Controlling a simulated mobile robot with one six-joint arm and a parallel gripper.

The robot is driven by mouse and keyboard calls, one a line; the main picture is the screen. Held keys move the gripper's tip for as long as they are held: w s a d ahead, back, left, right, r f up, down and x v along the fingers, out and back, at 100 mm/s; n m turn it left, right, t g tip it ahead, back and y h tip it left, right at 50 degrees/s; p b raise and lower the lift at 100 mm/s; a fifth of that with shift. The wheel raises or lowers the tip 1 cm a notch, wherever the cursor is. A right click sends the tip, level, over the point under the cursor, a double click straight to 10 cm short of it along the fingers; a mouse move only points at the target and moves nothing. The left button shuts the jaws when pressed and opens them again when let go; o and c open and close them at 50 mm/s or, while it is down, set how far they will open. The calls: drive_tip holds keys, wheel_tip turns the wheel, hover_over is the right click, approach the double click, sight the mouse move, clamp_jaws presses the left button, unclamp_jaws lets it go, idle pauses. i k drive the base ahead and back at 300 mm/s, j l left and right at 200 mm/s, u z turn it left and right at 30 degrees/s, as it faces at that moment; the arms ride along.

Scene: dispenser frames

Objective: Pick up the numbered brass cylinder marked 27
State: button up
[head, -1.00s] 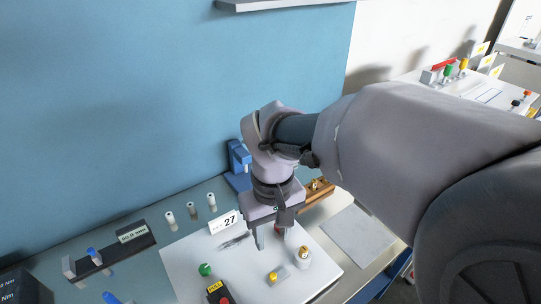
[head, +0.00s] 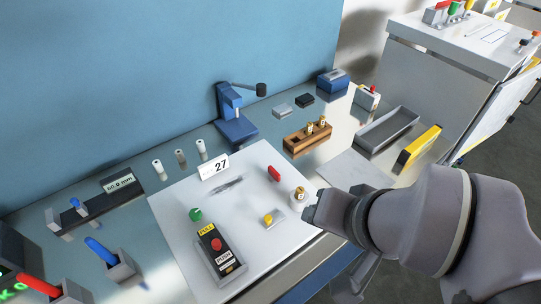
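A card reading 27 (head: 214,167) stands at the back edge of the white mat (head: 175,215). A small brass cylinder (head: 300,193) sits upright on a round white stand (head: 298,204) at the mat's right side. Two more brass cylinders, a left one (head: 310,128) and a right one (head: 322,121), stand in a wooden rack (head: 300,143) behind. Their marks are too small to read. The end of my arm, with my gripper (head: 312,212), shows just right of the round stand. Its fingers cannot be made out, nor whether they touch anything.
On the mat are a push-button box (head: 218,252), a green knob (head: 195,214), a yellow-topped piece (head: 268,218) and a red piece (head: 274,173). A blue press (head: 235,122) stands behind. A grey tray (head: 388,130) and yellow level (head: 418,148) lie to the right.

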sight(300, 192)
drive_tip(key=i+l+u, duration=0.15)
drive_tip(key=l+u, duration=0.55)
drive_tip(key=u, duration=0.15)
drive_tip(key=i+l+u, duration=0.1)
drive_tip(key=l+u, duration=0.8)
drive_tip(key=k+j, duration=0.05)
drive_tip(key=j, duration=0.05)
